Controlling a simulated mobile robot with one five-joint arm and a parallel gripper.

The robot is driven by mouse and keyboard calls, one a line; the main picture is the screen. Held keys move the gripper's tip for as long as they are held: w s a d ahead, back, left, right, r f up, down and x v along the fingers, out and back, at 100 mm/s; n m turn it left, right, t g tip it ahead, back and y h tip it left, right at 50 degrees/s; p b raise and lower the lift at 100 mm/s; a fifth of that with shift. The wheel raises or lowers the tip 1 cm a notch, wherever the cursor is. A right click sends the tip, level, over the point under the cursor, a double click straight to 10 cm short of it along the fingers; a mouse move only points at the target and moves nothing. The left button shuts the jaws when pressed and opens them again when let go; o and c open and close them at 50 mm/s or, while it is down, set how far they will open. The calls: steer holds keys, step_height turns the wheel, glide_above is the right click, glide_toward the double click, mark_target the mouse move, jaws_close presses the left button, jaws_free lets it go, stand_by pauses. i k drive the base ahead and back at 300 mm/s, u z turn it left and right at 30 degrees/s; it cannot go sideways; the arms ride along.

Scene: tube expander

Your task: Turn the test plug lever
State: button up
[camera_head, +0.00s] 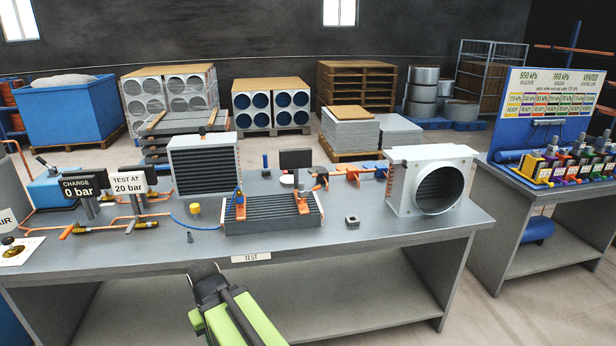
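A finned coil (272,216) lies flat on the grey test bench (350,247). Two orange clamp-like fittings stand on it, a left one (240,206) with a blue part on top and a right one (302,201). A thin blue hose (200,227) runs toward the left fitting. Which part is the test plug lever is too small to tell. My green arm reaches up from the bottom edge. Its dark end, my gripper (207,277), is in front of the bench's front edge, apart from the coil.
Signs reading "CHARGE 0 bar" (80,187) and "TEST AT 20 bar" (129,182) stand at left above copper pipes. A yellow-topped piece (195,209) and a small dark block (352,222) are near the coil. A fan unit (432,181) stands at right. The front strip is mostly clear.

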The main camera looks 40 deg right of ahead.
mark_target(314, 190)
steer(key=z, duration=0.05)
steer(key=i, duration=0.95)
steer(key=u, duration=0.25)
